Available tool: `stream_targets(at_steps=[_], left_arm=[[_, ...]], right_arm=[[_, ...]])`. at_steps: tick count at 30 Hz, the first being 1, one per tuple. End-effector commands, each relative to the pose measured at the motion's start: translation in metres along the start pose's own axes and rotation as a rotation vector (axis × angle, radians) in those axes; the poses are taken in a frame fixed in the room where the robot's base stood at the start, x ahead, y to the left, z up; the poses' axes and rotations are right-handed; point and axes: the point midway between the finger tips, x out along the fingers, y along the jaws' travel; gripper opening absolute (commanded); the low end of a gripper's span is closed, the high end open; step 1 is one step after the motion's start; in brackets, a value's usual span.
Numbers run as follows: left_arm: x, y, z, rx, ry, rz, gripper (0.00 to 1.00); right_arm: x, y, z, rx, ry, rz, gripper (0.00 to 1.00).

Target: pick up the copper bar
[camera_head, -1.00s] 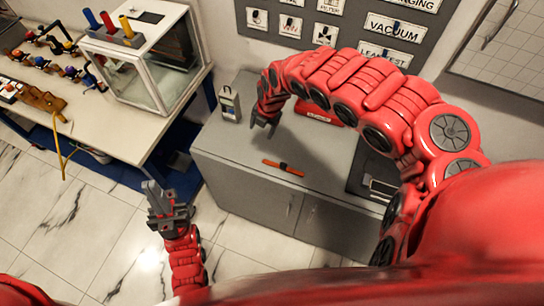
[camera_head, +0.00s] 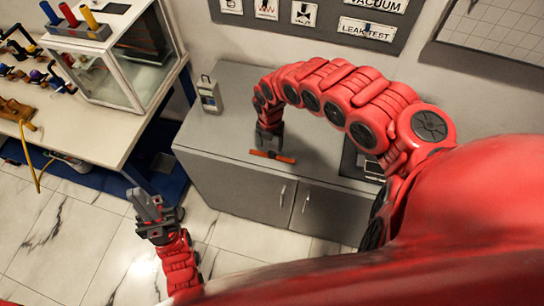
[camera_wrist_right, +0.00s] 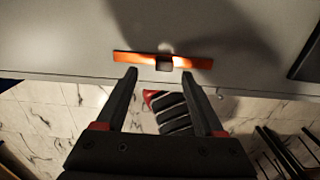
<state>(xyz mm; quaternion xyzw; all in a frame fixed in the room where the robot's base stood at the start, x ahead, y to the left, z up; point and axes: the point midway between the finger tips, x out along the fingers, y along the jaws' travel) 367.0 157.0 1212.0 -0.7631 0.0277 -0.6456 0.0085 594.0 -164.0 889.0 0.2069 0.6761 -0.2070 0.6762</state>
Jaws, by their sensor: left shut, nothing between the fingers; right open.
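The copper bar (camera_head: 285,159) is a thin orange bar with a dark middle piece, lying on the grey cabinet top near its front edge. My right gripper (camera_head: 268,149) is just above the bar, pointing down, and hides part of it. In the right wrist view the bar (camera_wrist_right: 198,63) lies crosswise just beyond the open fingertips (camera_wrist_right: 160,73), its dark middle lined up between them. The fingers are not closed on it. My left gripper (camera_head: 147,203) is shut and empty, low over the floor, left of the cabinet.
The grey cabinet (camera_head: 230,170) has clear top space left of the bar. A small grey handheld device (camera_head: 209,95) stands at its back left. A dark object (camera_head: 352,160) sits to the right. A white workbench (camera_head: 95,140) with a glass-sided box (camera_head: 130,60) is at left.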

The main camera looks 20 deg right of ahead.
Motion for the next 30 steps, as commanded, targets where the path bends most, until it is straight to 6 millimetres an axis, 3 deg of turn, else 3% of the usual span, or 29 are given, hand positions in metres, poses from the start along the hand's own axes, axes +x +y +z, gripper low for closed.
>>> stream_targets(at_steps=[12,21,30], left_arm=[[0.009,0.000,-0.002,0.000,0.000,0.000,0.00],[0.009,0.000,-0.002,0.000,0.000,0.000,0.00],[0.009,0.000,-0.002,0.000,0.000,0.000,0.00]], right_arm=[[0.045,-0.006,-0.002,0.000,0.001,0.003,0.70],[0.050,-0.007,-0.002,0.000,0.000,0.000,0.70],[0.049,-0.007,-0.001,0.000,0.000,0.000,0.18]])
